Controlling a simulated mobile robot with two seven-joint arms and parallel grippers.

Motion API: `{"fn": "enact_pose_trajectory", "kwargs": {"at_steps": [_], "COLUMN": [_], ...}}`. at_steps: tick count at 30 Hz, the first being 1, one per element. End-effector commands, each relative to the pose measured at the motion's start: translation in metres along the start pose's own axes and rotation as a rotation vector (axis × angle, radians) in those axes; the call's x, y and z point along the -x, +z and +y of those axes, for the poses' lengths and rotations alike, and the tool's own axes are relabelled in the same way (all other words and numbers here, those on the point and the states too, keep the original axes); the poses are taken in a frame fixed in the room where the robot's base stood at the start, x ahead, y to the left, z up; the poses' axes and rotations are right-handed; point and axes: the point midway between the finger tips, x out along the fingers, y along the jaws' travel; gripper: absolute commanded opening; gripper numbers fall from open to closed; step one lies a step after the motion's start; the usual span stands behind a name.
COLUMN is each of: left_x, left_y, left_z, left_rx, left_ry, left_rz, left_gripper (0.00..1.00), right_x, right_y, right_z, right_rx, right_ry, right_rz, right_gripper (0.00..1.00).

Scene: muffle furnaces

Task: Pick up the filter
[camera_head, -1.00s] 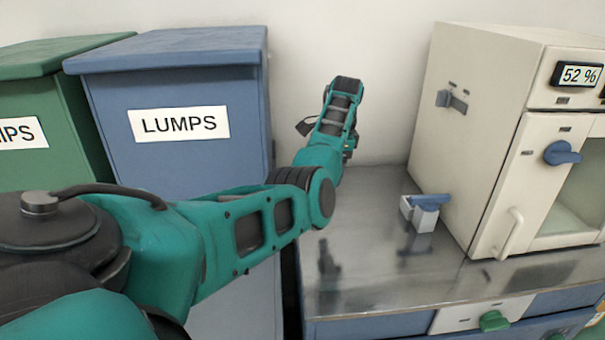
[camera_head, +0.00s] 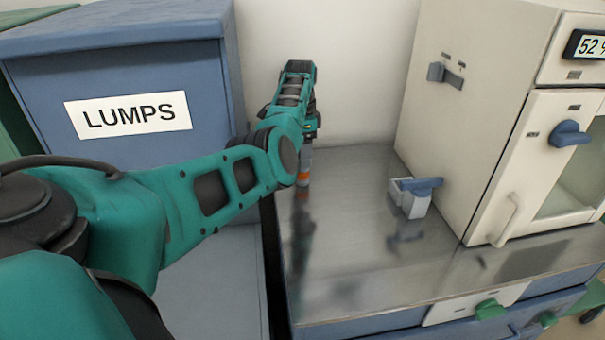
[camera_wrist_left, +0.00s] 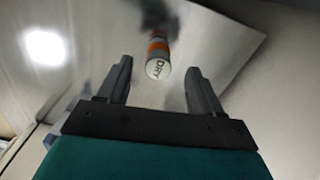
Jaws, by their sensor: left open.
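The filter seems to be the grey cylinder (camera_head: 304,168) with an orange band, upright at the bench's back left and partly hidden by my left arm. In the left wrist view the cylinder (camera_wrist_left: 158,58) shows a white end marked "DRY" and lies in line with the gap between the fingers. My left gripper (camera_wrist_left: 159,70) is open, with one finger to each side of that line. I cannot tell how far the tips are from it. In the head view the fingers are mostly hidden. My right gripper is not in view.
The filter stands on a shiny metal bench (camera_head: 345,270). A white box with a blue handle (camera_head: 410,198) sits to its right, beside a cream furnace (camera_head: 470,120). A blue bin (camera_head: 130,60) labelled "LUMPS" stands left. The bench front is clear.

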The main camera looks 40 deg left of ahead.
Motion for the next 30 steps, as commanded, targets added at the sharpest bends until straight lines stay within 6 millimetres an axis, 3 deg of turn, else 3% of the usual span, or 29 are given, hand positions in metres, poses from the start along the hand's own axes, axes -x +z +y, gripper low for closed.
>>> {"fn": "enact_pose_trajectory", "kwargs": {"at_steps": [7,15,25,30], "left_x": [-0.022,-0.060,-0.065,-0.064], "left_y": [-0.001,-0.005,-0.005,-0.005], "left_z": [0.001,0.002,0.002,0.002], "left_rx": [0.000,0.000,0.000,0.000], "left_ry": [0.002,0.001,-0.001,-0.001], "left_rz": [0.000,0.000,0.001,0.000], "left_gripper": [0.66,0.66,0.65,0.48], "right_x": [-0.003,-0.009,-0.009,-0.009], "right_y": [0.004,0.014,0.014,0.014], "right_z": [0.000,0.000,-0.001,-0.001], "right_rx": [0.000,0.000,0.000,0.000], "right_ry": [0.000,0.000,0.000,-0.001], "right_rz": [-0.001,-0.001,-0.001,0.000], "right_gripper": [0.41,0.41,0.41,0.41]}}
